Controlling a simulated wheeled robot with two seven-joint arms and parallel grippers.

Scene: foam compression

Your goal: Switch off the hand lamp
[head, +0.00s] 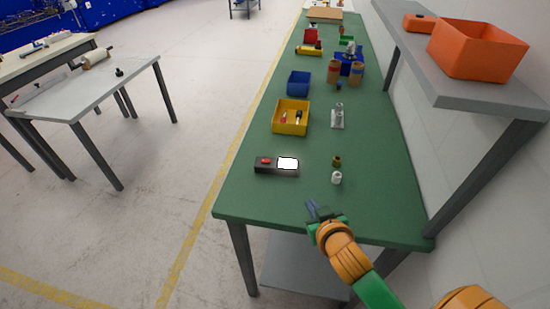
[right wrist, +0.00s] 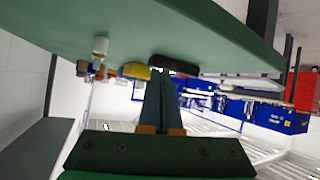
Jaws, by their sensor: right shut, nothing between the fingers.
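The hand lamp (head: 264,168) lies on the near part of the green table. It is a dark box with a red button (head: 266,161) at its left and a bright white panel (head: 288,163) at its right. The panel looks lit. My right gripper (head: 312,206) is near the table's front edge, nearer to me than the lamp and to its right, apart from it. Its fingers are together and empty. In the right wrist view the shut fingers (right wrist: 161,80) point toward a dark long shape (right wrist: 174,65) that looks like the lamp. My left gripper is not in view.
A small white bottle (head: 336,178) and a brown-green one (head: 337,161) stand right of the lamp. A yellow bin (head: 277,122), a blue bin (head: 298,83) and a grey metal part (head: 338,117) are behind. A grey shelf (head: 445,92) with an orange bin (head: 474,52) overhangs the right side.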

